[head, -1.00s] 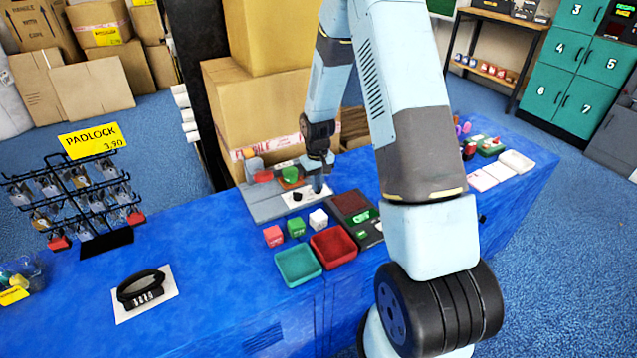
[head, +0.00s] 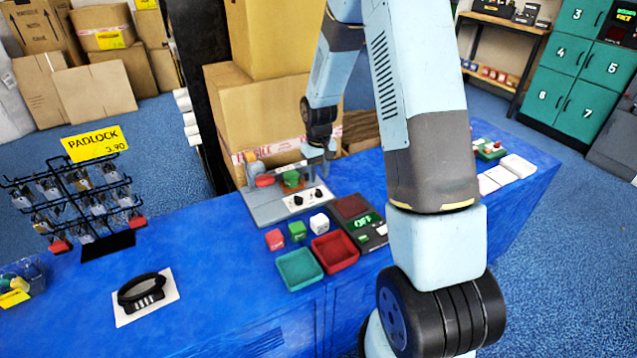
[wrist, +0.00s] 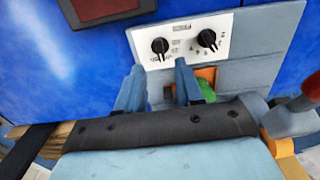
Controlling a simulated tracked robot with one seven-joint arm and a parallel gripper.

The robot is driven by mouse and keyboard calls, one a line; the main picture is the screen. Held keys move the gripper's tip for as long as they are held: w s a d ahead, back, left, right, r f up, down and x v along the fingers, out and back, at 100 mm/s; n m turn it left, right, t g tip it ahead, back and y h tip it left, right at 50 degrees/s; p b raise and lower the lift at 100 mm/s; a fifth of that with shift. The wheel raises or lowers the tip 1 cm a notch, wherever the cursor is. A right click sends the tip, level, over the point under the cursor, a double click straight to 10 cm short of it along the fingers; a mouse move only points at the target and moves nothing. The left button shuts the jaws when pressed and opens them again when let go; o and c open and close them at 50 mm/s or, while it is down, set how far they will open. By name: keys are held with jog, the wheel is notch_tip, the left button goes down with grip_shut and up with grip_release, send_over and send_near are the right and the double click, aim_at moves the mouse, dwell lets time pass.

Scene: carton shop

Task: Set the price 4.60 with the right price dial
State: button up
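The price panel (head: 306,199) is a white plate with two black round dials on a grey machine. The right price dial (head: 318,193) is at the panel's right end in the head view; I take it to be the left-hand dial in the wrist view (wrist: 160,46), where the panel looks turned round. The other dial (head: 298,201) also shows in the wrist view (wrist: 207,38). The markings and small window are too small to read. My gripper (head: 322,170) is behind and above the panel, apart from the dials. Its fingers (wrist: 160,68) are open, with nothing between them.
A green block on an orange part (head: 291,180) and a red-tipped lever (head: 264,180) are on the machine. A dark device (head: 357,217) reading OFF, a red tray (head: 334,252) and a green tray (head: 299,270) stand nearby. A padlock sign (head: 94,144) reads 3.90.

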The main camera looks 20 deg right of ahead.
aim_at(318, 189)
notch_tip(318, 189, up, 8)
dwell(0.4)
jog(key=s+r+m+t, duration=0.1)
jog(key=s+r, duration=0.5)
jog(key=r, duration=0.3)
jog(key=s+r+t, duration=0.2)
jog(key=s+r, duration=0.5)
jog(key=r, duration=0.3)
jog(key=s+r+t, duration=0.1)
jog(key=s+r, duration=0.2)
jog(key=s, duration=0.6)
jog(key=s+r+m+t, duration=0.1)
jog(key=s+r, duration=0.2)
jog(key=s, duration=0.6)
jog(key=shift+d+r+t, duration=0.3)
jog(key=shift+d+r, duration=0.05)
